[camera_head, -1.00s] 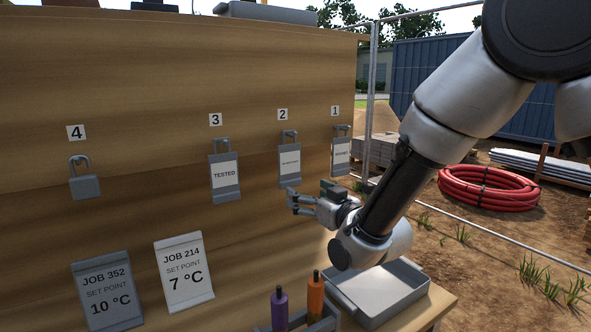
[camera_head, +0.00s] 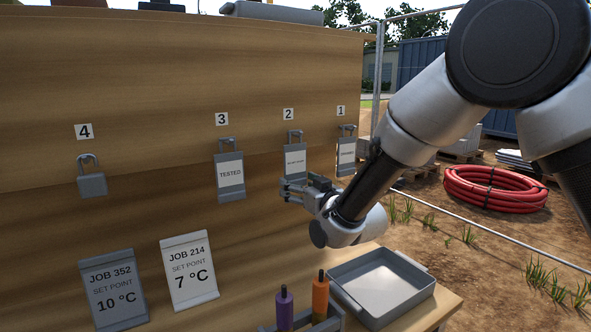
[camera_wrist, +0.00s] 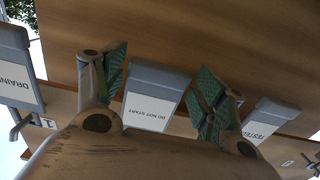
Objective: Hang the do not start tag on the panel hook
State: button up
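The do not start tag (camera_head: 294,160) is a grey plate with a white label, hanging under number 2 on the wooden board. Its label reads DO NOT START, upside down, in the wrist view (camera_wrist: 150,112). My gripper (camera_head: 292,189) is at the tag's lower end in the head view. In the wrist view my gripper (camera_wrist: 160,78) is open, with one green-padded finger on each side of the tag. I see no clear gap or contact between the pads and the tag. I cannot make out a separate panel hook.
A TESTED tag (camera_head: 230,176) hangs under 3, a DRAINED tag (camera_wrist: 15,75) under 1, and a padlock (camera_head: 91,178) under 4. Two job cards (camera_head: 115,290) (camera_head: 189,270) lean below. A grey tray (camera_head: 382,285) and purple and orange bottles (camera_head: 285,308) (camera_head: 320,297) stand on the bench.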

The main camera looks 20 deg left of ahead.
grip_shut()
jog(key=shift+r, duration=0.15)
jog(key=shift+r, duration=0.65)
jog(key=v, duration=0.6)
dwell(0.4)
grip_release()
grip_shut()
jog(key=shift+f, duration=0.1)
